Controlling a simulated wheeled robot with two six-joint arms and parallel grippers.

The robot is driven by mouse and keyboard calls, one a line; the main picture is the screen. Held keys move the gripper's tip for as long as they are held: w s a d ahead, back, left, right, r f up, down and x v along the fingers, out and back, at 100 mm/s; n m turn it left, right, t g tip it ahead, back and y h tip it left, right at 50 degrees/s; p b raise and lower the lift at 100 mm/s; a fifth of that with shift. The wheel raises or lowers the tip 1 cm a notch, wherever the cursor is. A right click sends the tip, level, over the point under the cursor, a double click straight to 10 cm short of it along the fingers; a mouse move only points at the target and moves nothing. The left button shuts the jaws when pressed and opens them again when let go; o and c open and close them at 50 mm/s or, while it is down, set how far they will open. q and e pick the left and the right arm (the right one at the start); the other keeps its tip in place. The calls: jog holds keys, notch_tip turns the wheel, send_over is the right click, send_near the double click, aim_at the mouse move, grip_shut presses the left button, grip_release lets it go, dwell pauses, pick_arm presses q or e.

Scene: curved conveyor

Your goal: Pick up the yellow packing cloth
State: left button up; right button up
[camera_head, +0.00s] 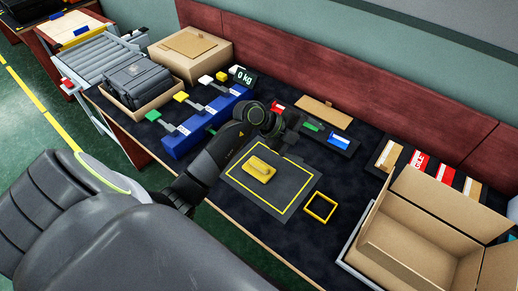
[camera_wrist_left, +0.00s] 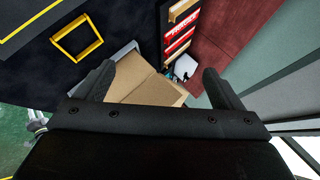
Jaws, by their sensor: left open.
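The yellow packing cloth (camera_head: 260,168) looks like a small folded yellow pad. It lies on a grey mat with a yellow outline (camera_head: 283,188), near the middle of the table in the head view. My left gripper (camera_head: 287,130) is open and empty, above the table on the far side of the cloth. Its two fingers stand apart in the left wrist view (camera_wrist_left: 158,72). The cloth does not show in that view. My right gripper is not in view.
A yellow square frame (camera_head: 320,207) lies right of the mat. An open cardboard box (camera_head: 425,225) stands at the right. A blue rack (camera_head: 205,122) with tagged tools and a box with a black case (camera_head: 140,82) stand left. A red panel (camera_head: 330,70) edges the back.

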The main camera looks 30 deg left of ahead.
pick_arm(q)
jog(key=a+f+n+g+y, duration=0.1)
jog(key=a+f+g+y, duration=0.2)
jog(key=a+y, duration=0.15)
jog(key=n+g+y, duration=0.3)
jog(key=g+y, duration=0.1)
send_near(260, 164)
jog(key=f+b, duration=0.3)
jog(key=b, duration=0.3)
jog(key=f+b, duration=0.3)
jog(key=b, duration=0.3)
jog(key=shift+s+d+f+b, duration=0.15)
jog(key=shift+s+f+b, duration=0.05)
jog(key=shift+b, duration=0.15)
jog(key=shift+f, duration=2.25)
jog(key=c, duration=1.1)
